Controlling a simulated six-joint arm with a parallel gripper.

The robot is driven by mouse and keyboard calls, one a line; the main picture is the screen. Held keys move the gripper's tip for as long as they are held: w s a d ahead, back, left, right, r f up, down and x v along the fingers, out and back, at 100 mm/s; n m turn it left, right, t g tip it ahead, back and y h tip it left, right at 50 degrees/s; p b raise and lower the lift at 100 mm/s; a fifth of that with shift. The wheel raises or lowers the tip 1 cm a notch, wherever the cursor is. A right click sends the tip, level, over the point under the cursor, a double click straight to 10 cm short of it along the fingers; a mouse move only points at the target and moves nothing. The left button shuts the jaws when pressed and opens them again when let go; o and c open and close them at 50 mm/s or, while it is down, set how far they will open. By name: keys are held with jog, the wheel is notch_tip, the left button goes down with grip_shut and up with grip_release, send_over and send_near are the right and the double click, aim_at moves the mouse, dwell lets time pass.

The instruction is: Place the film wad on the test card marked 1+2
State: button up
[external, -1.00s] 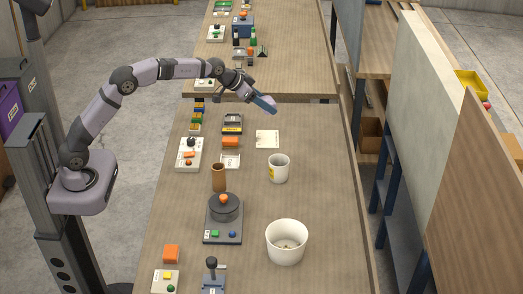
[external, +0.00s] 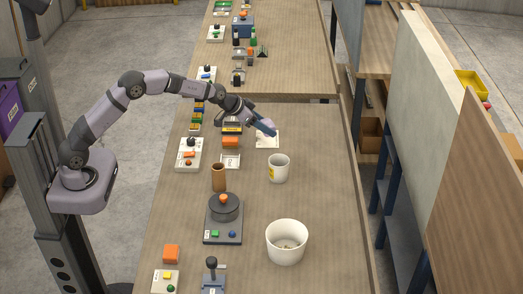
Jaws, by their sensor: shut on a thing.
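My gripper (external: 270,129) is shut on the film wad (external: 267,122), a small pale lavender lump that shows beside the blue fingers. The fingers partly hide it. The gripper points down and to the right, over a flat white card (external: 267,142) on the table. The fingers cover the card's upper part. Whether the wad touches the card or hangs just above it, I cannot tell. A second white card or tray (external: 231,162) with dark marks lies to the left. The print on both is too small to read, so I cannot confirm which is marked 1+2.
A white cup (external: 279,169) with a yellow label stands just below the card. A brown tube (external: 218,178), a dark round device (external: 224,210) and a large white bucket (external: 287,242) stand nearer. An orange block (external: 230,142) is left of the card. The table's right side is clear.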

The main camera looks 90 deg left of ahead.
jog(key=shift+f, duration=2.45)
jog(key=shift+f+b, duration=0.15)
jog(key=shift+b, duration=0.3)
jog(key=o, duration=1)
jog(key=shift+r+p, duration=0.25)
jog(key=shift+p, duration=0.1)
jog(key=b+v, duration=0.3)
jog(key=v, duration=0.9)
jog(key=shift+f, duration=0.1)
